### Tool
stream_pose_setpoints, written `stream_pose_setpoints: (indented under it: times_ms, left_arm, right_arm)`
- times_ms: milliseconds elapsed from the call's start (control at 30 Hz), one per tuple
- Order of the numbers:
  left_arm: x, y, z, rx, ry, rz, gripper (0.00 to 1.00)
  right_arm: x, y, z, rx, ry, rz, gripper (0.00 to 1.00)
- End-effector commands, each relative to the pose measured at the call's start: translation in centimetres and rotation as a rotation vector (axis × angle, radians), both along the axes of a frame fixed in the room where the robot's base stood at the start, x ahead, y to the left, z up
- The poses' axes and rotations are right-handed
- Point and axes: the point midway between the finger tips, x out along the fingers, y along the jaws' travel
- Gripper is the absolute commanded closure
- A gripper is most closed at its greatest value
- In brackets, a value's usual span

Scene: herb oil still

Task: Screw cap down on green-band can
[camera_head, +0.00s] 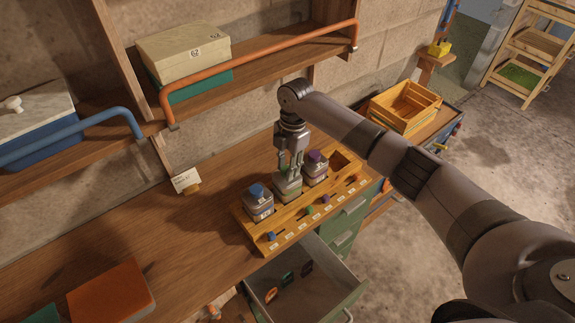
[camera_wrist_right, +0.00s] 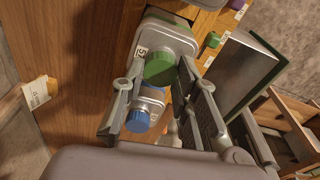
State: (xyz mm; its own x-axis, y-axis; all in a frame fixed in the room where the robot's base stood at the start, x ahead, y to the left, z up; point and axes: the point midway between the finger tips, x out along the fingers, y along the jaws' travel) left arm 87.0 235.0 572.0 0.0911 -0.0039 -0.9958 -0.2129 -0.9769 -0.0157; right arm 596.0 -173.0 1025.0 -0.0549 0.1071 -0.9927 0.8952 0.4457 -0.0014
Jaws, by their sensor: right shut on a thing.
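The green-band can (camera_head: 287,188) stands in the middle of a wooden rack (camera_head: 249,225) on the bench. It also shows in the right wrist view (camera_wrist_right: 172,32). Its green cap (camera_wrist_right: 160,68) sits at the can's top, between the fingers of my right gripper (camera_head: 291,168), which comes down from above and is shut on the cap. The fingers largely hide the cap in the head view. Whether the cap is fully seated cannot be told. My left gripper is not in view.
A blue-capped can (camera_head: 258,204) and a purple-capped can (camera_head: 315,168) stand close on either side. Small coloured pieces lie along the rack's front. An open drawer (camera_head: 325,284) juts out below. An orange rail (camera_head: 260,48) runs along the shelf behind.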

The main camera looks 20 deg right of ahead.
Motion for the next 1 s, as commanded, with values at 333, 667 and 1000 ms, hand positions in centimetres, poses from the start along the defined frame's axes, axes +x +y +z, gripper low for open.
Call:
stream_pose_setpoints:
  times_ms: [333,667,1000]
  left_arm:
    - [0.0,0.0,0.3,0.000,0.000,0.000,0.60]
    - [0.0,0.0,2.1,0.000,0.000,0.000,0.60]
    - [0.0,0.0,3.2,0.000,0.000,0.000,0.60]
  right_arm:
    - [-0.1,-0.1,0.0,-0.002,0.003,-0.016,1.00]
    - [-0.2,-0.1,0.1,-0.002,0.005,-0.162,1.00]
    - [-0.2,0.0,-0.2,-0.002,0.004,-0.420,1.00]
